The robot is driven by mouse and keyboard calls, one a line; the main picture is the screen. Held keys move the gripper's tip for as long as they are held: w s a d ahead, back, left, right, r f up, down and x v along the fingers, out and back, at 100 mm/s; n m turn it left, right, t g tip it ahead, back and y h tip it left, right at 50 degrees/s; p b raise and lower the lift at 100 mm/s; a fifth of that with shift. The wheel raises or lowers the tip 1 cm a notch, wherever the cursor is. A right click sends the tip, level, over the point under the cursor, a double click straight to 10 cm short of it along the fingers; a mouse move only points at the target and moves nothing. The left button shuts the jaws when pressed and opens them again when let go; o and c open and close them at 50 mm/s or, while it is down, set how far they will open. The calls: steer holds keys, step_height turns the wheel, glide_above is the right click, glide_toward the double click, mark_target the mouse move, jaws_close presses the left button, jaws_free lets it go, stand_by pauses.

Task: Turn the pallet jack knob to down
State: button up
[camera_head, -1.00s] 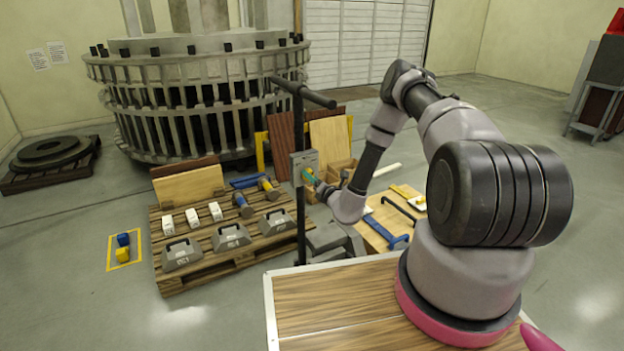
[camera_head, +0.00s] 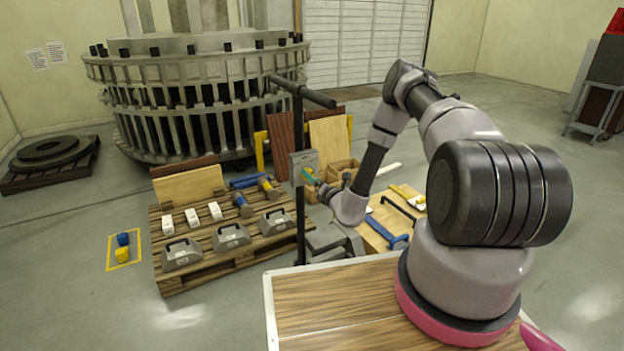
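The pallet jack (camera_head: 299,128) stands left of my arm as a dark upright post with a T-shaped handle on top. A grey box (camera_head: 297,163) is mounted partway up the post. A small teal and yellow part (camera_head: 310,176) shows at the right side of the box, where I take the knob to be. My gripper (camera_head: 318,184) is right up at this part, coming from the lower right. The fingers are too small to tell whether they are open or shut, or whether they touch the knob. The knob's setting cannot be read.
A wooden pallet (camera_head: 210,265) with grey weights, white blocks and hammers lies left of the post. A low wooden board (camera_head: 375,238) with blue and black handles lies beneath my forearm. Boards and a cardboard box (camera_head: 343,170) stand behind. Open floor lies to the right.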

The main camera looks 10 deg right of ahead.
steer(key=v, duration=0.9)
steer(key=shift+s, duration=0.3)
steer(key=shift+r, duration=0.1)
steer(key=a+r+n+g+y, duration=0.25)
steer(key=r+n+y, duration=0.2)
steer(key=r, duration=0.35)
steer(key=a+r+n+g+y, duration=0.1)
steer(key=a+r+n+y, duration=0.35)
steer(key=r, duration=0.45)
steer(key=s+a+r+n+g+y, duration=0.1)
steer(key=s+a+r+n+g, duration=0.2)
steer(key=s+r+n+g, duration=0.3)
steer(key=s+a+r+n+g+y, duration=0.1)
steer(key=s+a+r+n+g, duration=0.25)
steer(key=r+n+g, duration=0.4)
steer(key=s+d+r+n+h, duration=0.3)
steer(key=s+r+n+h, duration=0.5)
steer(key=s, duration=0.4)
steer(key=s+d+r+n+t+h, duration=0.3)
steer(key=d+r, duration=0.1)
steer(key=d, duration=0.2)
steer(key=s+d+r+n+t+h, duration=0.3)
steer(key=s+d+r+t, duration=0.1)
steer(key=d, duration=0.3)
steer(key=shift+s+r+h, duration=0.3)
steer(key=shift+r, duration=0.05)
